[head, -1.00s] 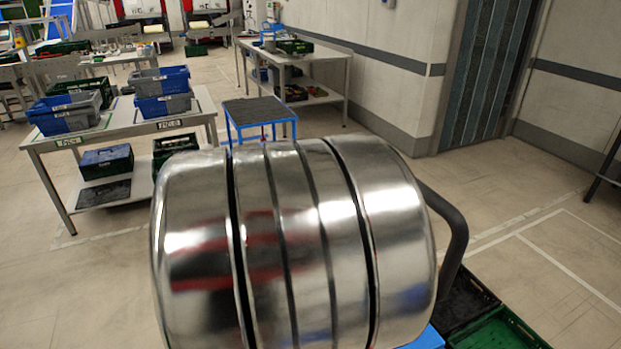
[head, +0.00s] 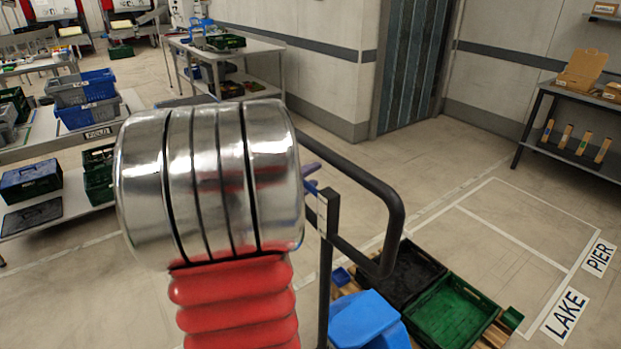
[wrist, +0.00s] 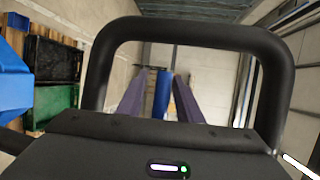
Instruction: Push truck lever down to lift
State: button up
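The truck's black handle loop (head: 396,215) rises on a dark post (head: 325,270) right of my arm in the head view. In the wrist view the handle (wrist: 190,28) arches around my fingers. A small blue piece beside the post in the head view may be the lever (head: 311,187). In the wrist view a blue bar, likely the lever (wrist: 162,95), shows between the two purple fingers of my gripper (wrist: 161,78), with gaps on both sides. The fingers are spread; contact is not visible. In the head view my arm hides most of the gripper.
The truck's blue body (head: 365,320) stands low beside a black crate (head: 425,262) and a green crate (head: 490,318) on a pallet. A table with blue and grey bins (head: 85,100) is at left, a shelf (head: 560,160) at right. Floor with white lines is open at right.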

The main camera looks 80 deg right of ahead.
jog(key=shift+c, duration=0.3)
grip_shut()
dwell(0.3)
